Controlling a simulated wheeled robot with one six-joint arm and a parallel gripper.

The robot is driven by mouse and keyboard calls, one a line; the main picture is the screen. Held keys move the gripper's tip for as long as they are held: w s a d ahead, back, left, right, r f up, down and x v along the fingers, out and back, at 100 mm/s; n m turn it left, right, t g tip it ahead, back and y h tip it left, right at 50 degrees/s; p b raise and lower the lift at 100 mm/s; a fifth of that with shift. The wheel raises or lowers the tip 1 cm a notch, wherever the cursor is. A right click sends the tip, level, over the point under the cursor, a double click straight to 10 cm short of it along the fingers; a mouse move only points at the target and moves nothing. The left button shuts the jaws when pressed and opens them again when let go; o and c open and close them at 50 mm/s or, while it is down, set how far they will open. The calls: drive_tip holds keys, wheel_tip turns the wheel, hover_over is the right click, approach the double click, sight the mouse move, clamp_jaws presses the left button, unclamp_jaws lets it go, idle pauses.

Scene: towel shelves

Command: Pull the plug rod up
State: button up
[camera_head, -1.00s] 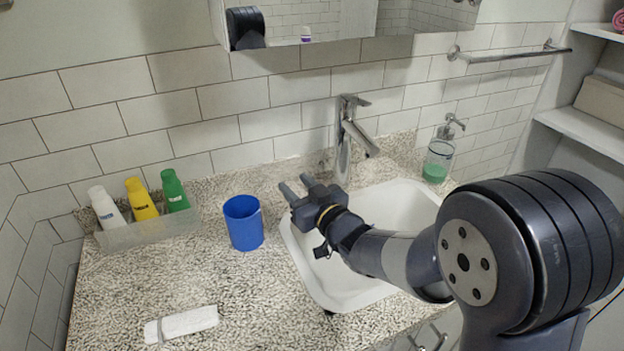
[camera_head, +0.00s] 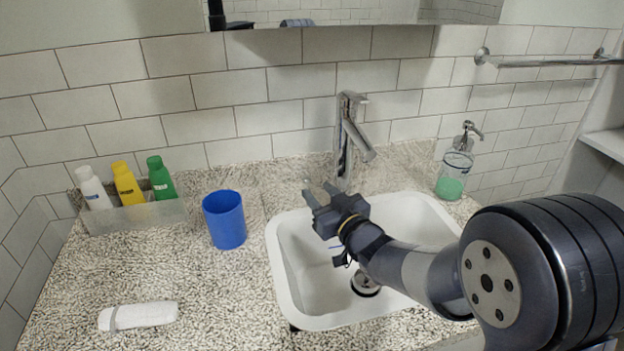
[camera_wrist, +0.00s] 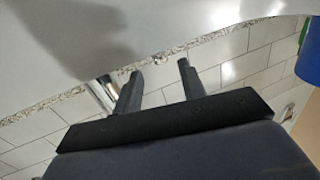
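The plug rod is not clearly seen in the head view. In the wrist view a small pale spot at the granite strip, close to the left fingertip, is too small to name. The chrome faucet (camera_head: 346,145) stands upright behind the white sink (camera_head: 283,268); part of it also shows in the wrist view (camera_wrist: 104,92), left of the fingers. My gripper (camera_head: 319,190) is in front of and slightly left of the faucet base, above the sink's back rim. Its two fingers are apart with nothing seen between them in the wrist view (camera_wrist: 160,68). The drain plug (camera_head: 365,283) shows in the basin.
A blue cup (camera_head: 224,220) stands left of the sink. A tray (camera_head: 137,217) with several bottles is further left. A rolled white towel (camera_head: 138,316) lies on the front counter. A soap dispenser (camera_head: 454,172) stands right of the faucet. The tiled wall is close behind.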

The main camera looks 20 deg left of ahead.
sight(309, 182)
drive_tip(key=x, duration=0.6)
drive_tip(key=shift+w+a, duration=0.1)
drive_tip(key=shift+a, duration=0.15)
clamp_jaws()
idle(0.3)
